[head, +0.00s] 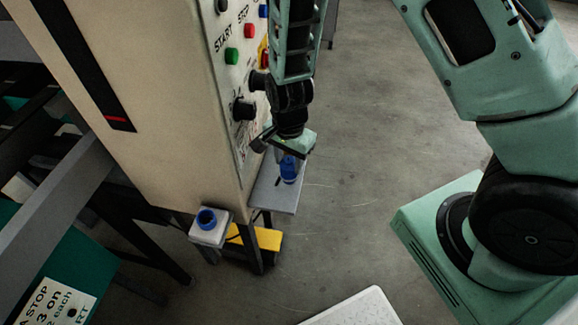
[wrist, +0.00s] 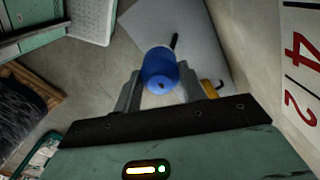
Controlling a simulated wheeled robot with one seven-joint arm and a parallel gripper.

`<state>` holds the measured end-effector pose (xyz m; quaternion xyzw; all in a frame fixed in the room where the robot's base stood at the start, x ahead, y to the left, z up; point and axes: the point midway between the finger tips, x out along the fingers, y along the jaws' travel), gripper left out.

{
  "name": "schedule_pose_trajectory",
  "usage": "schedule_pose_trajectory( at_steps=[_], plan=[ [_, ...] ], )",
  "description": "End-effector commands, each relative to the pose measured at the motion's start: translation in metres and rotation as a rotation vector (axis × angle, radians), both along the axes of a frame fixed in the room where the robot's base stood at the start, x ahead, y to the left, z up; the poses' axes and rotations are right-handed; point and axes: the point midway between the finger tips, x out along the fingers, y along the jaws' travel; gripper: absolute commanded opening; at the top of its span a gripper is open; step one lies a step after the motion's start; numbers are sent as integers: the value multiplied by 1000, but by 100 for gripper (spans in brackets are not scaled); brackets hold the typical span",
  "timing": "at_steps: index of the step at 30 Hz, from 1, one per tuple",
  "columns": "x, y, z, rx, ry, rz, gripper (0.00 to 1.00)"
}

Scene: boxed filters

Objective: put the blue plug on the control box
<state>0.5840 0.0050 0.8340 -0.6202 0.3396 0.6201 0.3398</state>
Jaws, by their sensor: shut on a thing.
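The blue plug (head: 289,169) is a short blue cylinder below my gripper (head: 288,154), over the grey shelf at the side of the control box. In the wrist view the plug (wrist: 160,68) sits between my two grey fingers, which are shut on it. A thin black piece shows just beyond it. The control box (head: 170,110) is a tall beige cabinet with a button panel. I cannot tell whether the plug touches the shelf.
The grey shelf (head: 268,198) juts from the cabinet. A small pale box with a blue round socket-like part (head: 207,220) stands at the cabinet's lower corner. A yellow pedal-like thing (head: 256,238) is below.

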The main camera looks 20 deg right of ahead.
Motion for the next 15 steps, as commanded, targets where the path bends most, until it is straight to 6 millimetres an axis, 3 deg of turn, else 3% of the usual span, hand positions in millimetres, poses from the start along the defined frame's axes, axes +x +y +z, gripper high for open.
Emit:
schedule_pose_trajectory(
  at_steps=[6,15],
  plan=[
    [0,0,-28,0,2,-1,16],
    [0,0,-30,0,0,-1,16]
  ],
)
